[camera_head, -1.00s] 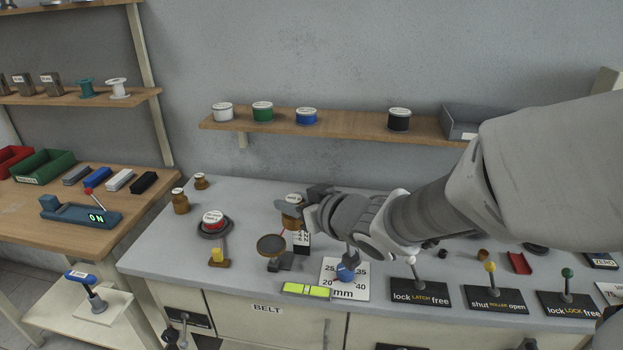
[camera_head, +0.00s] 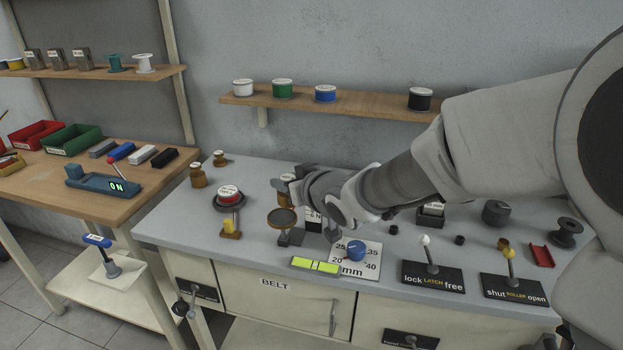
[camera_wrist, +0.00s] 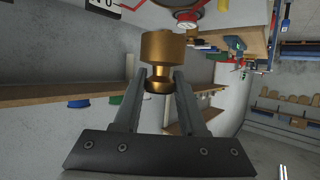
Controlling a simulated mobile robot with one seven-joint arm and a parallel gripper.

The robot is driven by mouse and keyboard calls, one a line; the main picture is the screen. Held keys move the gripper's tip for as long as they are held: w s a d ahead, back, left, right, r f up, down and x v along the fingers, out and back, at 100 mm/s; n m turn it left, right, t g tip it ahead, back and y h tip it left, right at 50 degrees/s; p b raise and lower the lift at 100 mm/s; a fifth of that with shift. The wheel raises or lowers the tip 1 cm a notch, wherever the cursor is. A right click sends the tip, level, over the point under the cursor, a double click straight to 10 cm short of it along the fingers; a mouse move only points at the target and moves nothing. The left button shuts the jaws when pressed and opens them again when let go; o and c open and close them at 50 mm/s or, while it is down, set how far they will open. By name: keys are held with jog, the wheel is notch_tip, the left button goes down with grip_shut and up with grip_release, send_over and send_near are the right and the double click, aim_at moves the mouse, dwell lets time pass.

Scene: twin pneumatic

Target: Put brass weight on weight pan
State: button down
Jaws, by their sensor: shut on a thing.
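My gripper (camera_wrist: 158,88) is shut on the neck of a brass weight (camera_wrist: 163,52), which fills the upper middle of the wrist view. In the head view the held weight (camera_head: 284,188) is partly hidden by my gripper (camera_head: 292,187). It is above and just behind the weight pan (camera_head: 281,219), a small round dark dish with a brownish rim on a stand. The pan looks empty.
A shelf (camera_head: 360,103) with spools runs along the wall behind.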

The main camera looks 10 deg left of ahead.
aim_at(280, 198)
jog(key=shift+w+a+f, duration=0.25)
jog(key=shift+a+f, duration=0.1)
jog(key=shift+a, duration=0.2)
jog(key=shift+w+a+f, duration=0.25)
jog(key=shift+a+f, duration=0.05)
jog(key=shift+a, duration=0.2)
jog(key=shift+f+b, duration=0.8)
jog(key=shift+f, duration=1.1)
